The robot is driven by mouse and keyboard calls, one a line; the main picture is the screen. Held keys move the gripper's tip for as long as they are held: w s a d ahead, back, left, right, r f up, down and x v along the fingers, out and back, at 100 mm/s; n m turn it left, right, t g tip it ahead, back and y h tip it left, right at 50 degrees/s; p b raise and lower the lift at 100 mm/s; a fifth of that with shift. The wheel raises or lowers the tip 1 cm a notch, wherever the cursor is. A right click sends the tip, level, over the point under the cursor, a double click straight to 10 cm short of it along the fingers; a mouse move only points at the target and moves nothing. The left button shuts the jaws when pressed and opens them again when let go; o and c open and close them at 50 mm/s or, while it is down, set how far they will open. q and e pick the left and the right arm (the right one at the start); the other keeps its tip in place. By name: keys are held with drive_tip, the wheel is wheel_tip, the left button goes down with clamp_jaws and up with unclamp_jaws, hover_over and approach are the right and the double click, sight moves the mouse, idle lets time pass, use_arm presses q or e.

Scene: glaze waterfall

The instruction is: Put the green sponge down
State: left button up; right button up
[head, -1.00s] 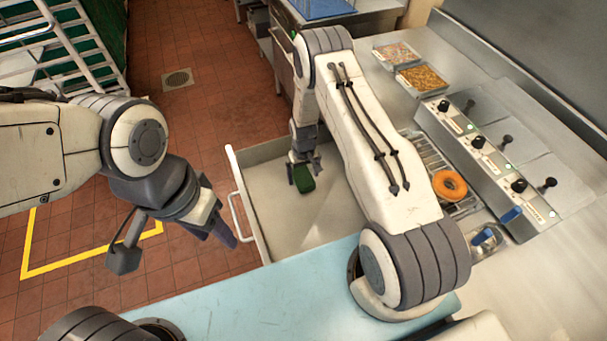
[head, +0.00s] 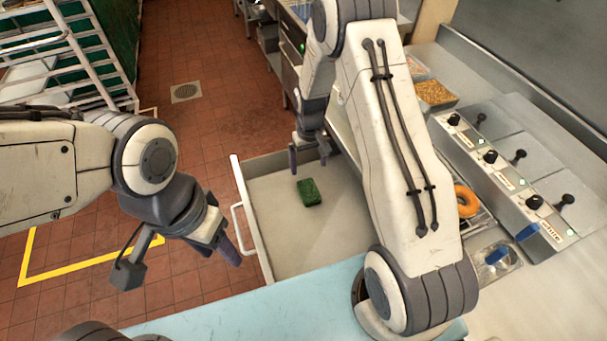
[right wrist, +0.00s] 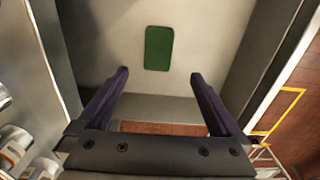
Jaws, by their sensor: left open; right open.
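The green sponge (head: 309,192) lies on the floor of an open drawer (head: 258,232) in the head view. In the right wrist view the sponge (right wrist: 159,48) lies beyond the fingertips, apart from them, on the pale drawer bottom. My right gripper (head: 309,158) is open and empty, above the drawer and clear of the sponge; its two dark fingers (right wrist: 158,85) stand wide apart in the wrist view. My left gripper (head: 231,250) is open and empty, left of the drawer, over the red tiled floor.
The drawer has a front handle (head: 241,228) on its left side. A light blue surface (head: 240,312) lies in front of the drawer. On the right stand a control panel with levers (head: 510,175), an orange ring (head: 466,201) and a tray of yellow bits (head: 434,94).

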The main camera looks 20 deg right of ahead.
drive_tip(key=s+a+r+n, duration=0.4)
drive_tip(key=s+a+r, duration=0.9)
drive_tip(key=r, duration=0.4)
drive_tip(key=s+a+r+n, duration=0.1)
drive_tip(key=s+r, duration=0.1)
drive_tip(key=s, duration=0.6)
drive_tip(key=s+a+r+n+y, duration=0.1)
drive_tip(key=s+r, duration=0.2)
drive_tip(key=s, duration=0.5)
drive_tip(key=shift+a+n, duration=0.2)
drive_tip(key=shift+n, duration=0.2)
drive_tip(key=shift+r, duration=0.1)
